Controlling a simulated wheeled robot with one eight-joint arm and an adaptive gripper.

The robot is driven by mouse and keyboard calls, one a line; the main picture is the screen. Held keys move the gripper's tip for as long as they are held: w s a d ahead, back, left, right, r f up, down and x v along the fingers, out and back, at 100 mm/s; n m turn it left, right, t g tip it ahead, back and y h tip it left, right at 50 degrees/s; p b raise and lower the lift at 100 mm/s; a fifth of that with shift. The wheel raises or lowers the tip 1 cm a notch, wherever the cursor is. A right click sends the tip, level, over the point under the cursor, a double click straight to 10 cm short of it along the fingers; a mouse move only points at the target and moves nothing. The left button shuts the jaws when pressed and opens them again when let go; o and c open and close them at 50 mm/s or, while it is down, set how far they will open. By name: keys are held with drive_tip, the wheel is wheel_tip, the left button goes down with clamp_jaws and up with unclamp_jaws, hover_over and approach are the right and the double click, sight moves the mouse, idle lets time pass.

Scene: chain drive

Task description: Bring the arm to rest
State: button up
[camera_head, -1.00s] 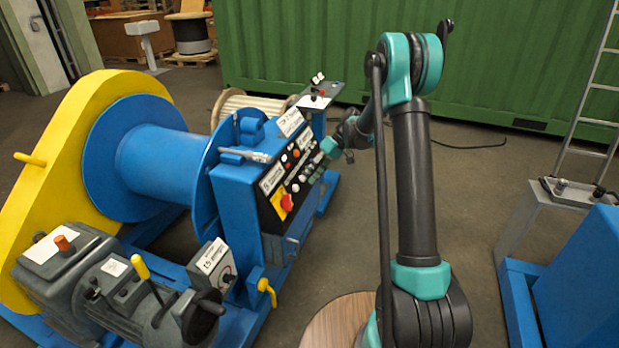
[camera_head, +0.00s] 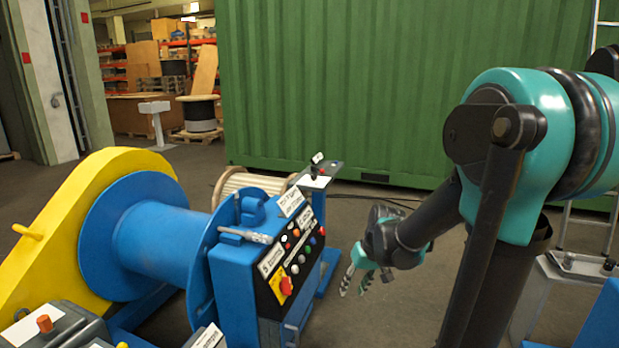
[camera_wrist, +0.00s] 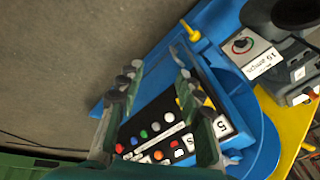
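My gripper (camera_head: 357,280) is to the right of the blue machine's control panel (camera_head: 290,266), apart from it. Its fingers are spread and nothing shows between them. In the wrist view my gripper (camera_wrist: 158,85) also looks open, with the control panel (camera_wrist: 150,128) behind the fingers. The panel carries several coloured buttons and a red knob on a yellow plate. My arm is folded with its elbow high at the right of the head view.
A blue drum (camera_head: 150,235) with a yellow guard (camera_head: 60,230) stands at the left. A green container wall (camera_head: 400,90) closes the back. A ladder (camera_head: 590,220) and a grey stand (camera_head: 560,295) are at the right. Bare floor lies between panel and stand.

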drive_tip(key=s+d+f+m+t+h, duration=0.2)
drive_tip(key=s+d, duration=0.4)
drive_tip(key=s, duration=0.5)
drive_tip(key=shift+s+d+f+h, duration=0.25)
drive_tip(key=shift+f+h, duration=0.15)
drive_tip(key=shift+f, duration=0.2)
